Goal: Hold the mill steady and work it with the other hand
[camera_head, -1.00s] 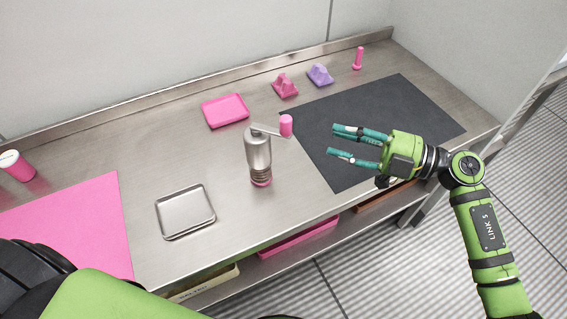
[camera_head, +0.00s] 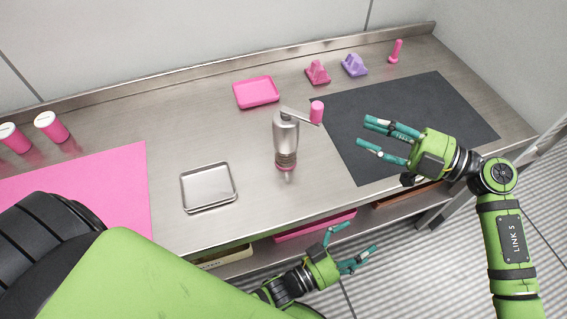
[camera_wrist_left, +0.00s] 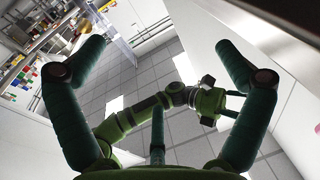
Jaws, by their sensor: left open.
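The mill (camera_head: 286,140) is a grey metal grinder with a pink band near its base. It stands upright on the steel counter, with its crank arm (camera_head: 297,115) pointing right to a pink knob (camera_head: 316,112). My right gripper (camera_head: 364,132) is open and empty, over the dark mat to the right of the knob and apart from it. My left gripper (camera_head: 352,240) is open and empty, in front of the counter's front edge, below and right of the mill. The left wrist view shows its spread teal fingers and my right gripper (camera_wrist_left: 232,105) beyond; the mill is not seen there.
A steel tray (camera_head: 184,190) lies left of the mill, a pink tray (camera_head: 256,92) behind it. Pink (camera_head: 318,72) and purple (camera_head: 354,65) blocks and a pink peg (camera_head: 396,51) stand at the back. Two pink shakers (camera_head: 52,127) stand far left. A shelf runs under the counter.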

